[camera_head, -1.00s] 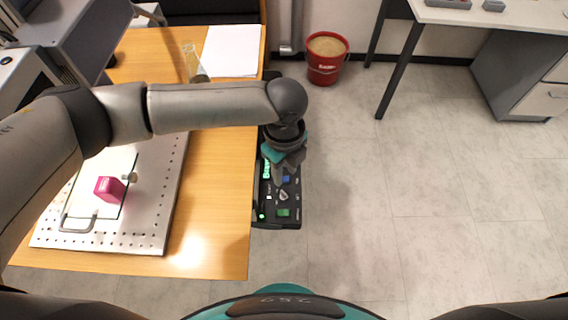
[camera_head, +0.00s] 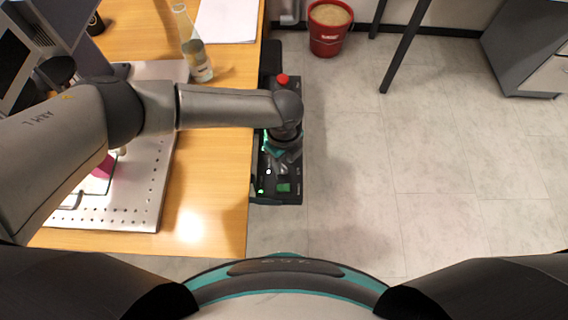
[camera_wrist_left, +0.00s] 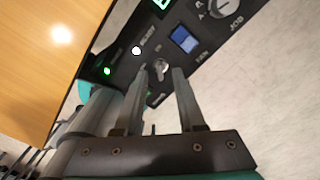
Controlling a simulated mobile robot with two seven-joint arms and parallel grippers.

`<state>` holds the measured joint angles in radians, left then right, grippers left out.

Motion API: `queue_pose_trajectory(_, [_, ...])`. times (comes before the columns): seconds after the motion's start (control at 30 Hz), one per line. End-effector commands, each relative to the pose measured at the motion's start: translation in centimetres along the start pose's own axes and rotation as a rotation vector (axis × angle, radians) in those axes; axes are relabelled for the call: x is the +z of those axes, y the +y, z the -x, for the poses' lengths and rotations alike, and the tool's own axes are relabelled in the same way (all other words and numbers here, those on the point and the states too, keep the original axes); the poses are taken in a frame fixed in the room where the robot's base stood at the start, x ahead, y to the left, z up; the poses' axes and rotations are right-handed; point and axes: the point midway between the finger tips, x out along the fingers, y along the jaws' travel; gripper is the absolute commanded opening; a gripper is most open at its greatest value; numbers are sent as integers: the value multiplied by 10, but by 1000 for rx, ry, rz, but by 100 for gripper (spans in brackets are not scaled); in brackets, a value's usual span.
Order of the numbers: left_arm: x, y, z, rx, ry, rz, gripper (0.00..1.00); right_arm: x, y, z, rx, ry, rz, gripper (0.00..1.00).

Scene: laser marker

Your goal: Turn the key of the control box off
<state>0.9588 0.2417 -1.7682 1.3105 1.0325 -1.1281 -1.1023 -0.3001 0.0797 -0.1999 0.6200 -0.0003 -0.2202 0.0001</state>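The black control box (camera_head: 290,198) hangs along the right edge of the wooden table. My left gripper (camera_head: 282,166) points down over its lower half and covers part of its panel. In the left wrist view the silver key (camera_wrist_left: 161,69) sits in its switch on the panel. The two fingers of the left gripper (camera_wrist_left: 160,72) are apart, with the key showing between their tips. I cannot tell whether either finger touches it. My right gripper is in neither view.
The box carries a red button (camera_head: 283,79), a green button (camera_head: 283,187) and, in the wrist view, a blue button (camera_wrist_left: 185,40) and a knob (camera_wrist_left: 222,6). A glass flask (camera_head: 196,58) stands on the table (camera_head: 212,190).

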Motion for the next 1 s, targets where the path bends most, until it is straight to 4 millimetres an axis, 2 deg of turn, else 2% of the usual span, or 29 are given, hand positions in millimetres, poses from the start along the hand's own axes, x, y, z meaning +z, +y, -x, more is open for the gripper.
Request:
queue_pose_trajectory(0.13, [0, 0, -12, 0, 0, -1, 39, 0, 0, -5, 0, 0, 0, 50])
queue_pose_trajectory(0.47, [0, 0, -14, -1, 0, 0, 38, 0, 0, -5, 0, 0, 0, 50])
queue_pose_trajectory(0.8, [0, 0, -14, -1, 0, 0, 0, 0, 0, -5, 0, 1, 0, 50])
queue_pose_trajectory(1.0, [0, 0, -14, -1, 1, 0, 0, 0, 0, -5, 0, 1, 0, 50])
